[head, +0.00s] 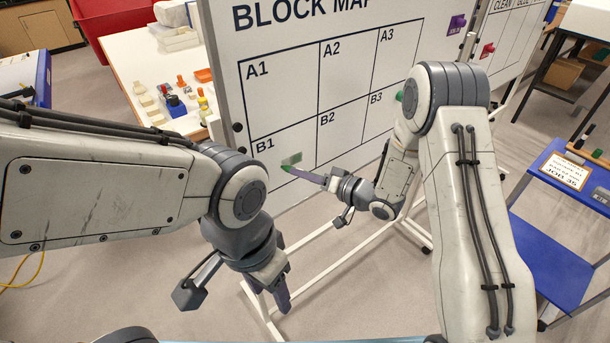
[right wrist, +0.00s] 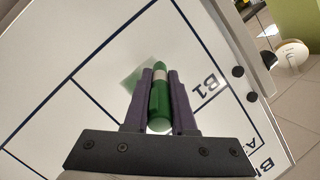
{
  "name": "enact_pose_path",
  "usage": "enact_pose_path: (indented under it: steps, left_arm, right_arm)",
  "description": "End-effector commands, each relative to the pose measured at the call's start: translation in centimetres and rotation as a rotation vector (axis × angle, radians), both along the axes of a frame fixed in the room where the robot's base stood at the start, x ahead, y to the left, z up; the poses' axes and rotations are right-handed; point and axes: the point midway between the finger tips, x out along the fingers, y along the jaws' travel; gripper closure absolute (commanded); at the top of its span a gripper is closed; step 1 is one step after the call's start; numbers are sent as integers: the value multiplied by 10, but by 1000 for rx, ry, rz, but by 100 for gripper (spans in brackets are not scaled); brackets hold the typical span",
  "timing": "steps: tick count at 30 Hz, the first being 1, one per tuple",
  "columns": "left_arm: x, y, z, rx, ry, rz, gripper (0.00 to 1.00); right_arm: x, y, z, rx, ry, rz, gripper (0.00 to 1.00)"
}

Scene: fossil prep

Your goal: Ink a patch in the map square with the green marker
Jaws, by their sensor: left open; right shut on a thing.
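The whiteboard carries a block map (head: 345,75) with squares A1 to B3. In square B1 (head: 264,147) there is a pale green inked patch (head: 291,158), also seen in the right wrist view (right wrist: 138,77). My right gripper (head: 304,174) is shut on the green marker (right wrist: 160,98), whose green tip points at the board beside the patch. I cannot tell whether the tip touches the board. In the right wrist view the marker lies between the two purple fingers (right wrist: 160,77). My left gripper (head: 236,294) is open and empty, low in front of the board.
A white table (head: 133,48) with small bottles and pieces stands behind the board at left. A blue cart (head: 550,250) with a sign is at right. A purple block (head: 457,24) and a red block (head: 487,50) sit on the boards. Grey floor shows below.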

Motion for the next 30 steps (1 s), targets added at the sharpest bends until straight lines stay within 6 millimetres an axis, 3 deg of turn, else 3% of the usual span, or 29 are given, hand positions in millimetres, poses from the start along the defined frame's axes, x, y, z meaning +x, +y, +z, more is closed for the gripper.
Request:
enact_pose_path:
  steps: [7,21,30]
  left_arm:
    - [0,0,0,0,0,0,46]
    - [0,0,3,0,0,0,46]
    - [0,0,5,0,0,0,46]
  right_arm:
    - [4,-2,0,0,-1,-1,100]
    - [24,-31,0,1,0,1,100]
    - [19,-22,0,1,2,3,100]
